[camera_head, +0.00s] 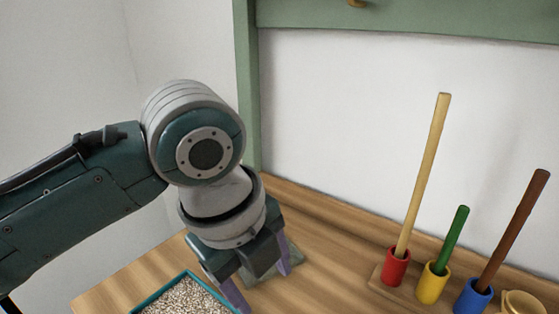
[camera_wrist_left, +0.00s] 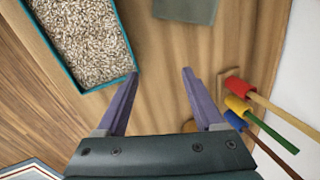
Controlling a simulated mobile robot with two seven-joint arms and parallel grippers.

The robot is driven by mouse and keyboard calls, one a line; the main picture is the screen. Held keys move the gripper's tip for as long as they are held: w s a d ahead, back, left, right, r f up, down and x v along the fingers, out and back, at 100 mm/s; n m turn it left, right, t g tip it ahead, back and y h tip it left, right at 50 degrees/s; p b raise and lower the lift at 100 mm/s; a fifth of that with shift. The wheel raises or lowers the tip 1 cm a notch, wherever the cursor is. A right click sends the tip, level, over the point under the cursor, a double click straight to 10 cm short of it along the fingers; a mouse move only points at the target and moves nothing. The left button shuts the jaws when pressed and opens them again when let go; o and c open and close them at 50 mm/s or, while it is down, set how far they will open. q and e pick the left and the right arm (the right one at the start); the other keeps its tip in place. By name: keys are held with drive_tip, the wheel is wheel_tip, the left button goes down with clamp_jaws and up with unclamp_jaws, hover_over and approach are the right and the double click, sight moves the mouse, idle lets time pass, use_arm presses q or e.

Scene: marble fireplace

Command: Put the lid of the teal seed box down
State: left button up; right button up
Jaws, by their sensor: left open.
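The teal seed box (camera_head: 185,277) is at the bottom of the head view, cut by the frame edge. It has a teal rim and is full of pale seeds, with its top uncovered. In the left wrist view the box (camera_wrist_left: 124,42) is at the upper left. I cannot pick out its lid for sure in either view. My left gripper (camera_head: 262,288) points down just right of the box, open. In the left wrist view the gripper (camera_wrist_left: 161,74) has nothing between its fingertips, and its left finger is close to the box's corner. My right gripper is not in view.
A flat grey-green piece (camera_wrist_left: 185,9) lies on the wooden top (camera_wrist_left: 160,45), partly behind the gripper in the head view. To the right stand red (camera_head: 396,268), yellow (camera_head: 433,284) and blue (camera_head: 472,298) cups holding tall rods. A wall rises behind.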

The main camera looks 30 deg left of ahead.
use_arm(q)
drive_tip(key=s+n, duration=0.2)
drive_tip(key=n, duration=0.1)
drive_tip(key=s+d+n, duration=0.1)
drive_tip(key=s+n, duration=0.1)
drive_tip(key=s, duration=0.1)
drive_tip(key=s+d+f+n, duration=0.1)
drive_tip(key=s+n, duration=0.1)
drive_tip(key=n, duration=0.1)
drive_tip(key=shift+s+n+h, duration=0.3)
drive_tip(key=shift+s+h, duration=0.05)
drive_tip(key=shift+h, duration=0.05)
drive_tip(key=s+a+r+n+y, duration=0.1)
drive_tip(key=s+a+n, duration=0.1)
drive_tip(key=s+n, duration=0.5)
drive_tip(key=n, duration=0.3)
drive_tip(key=shift+a+r, duration=0.2)
drive_tip(key=shift+a, duration=0.2)
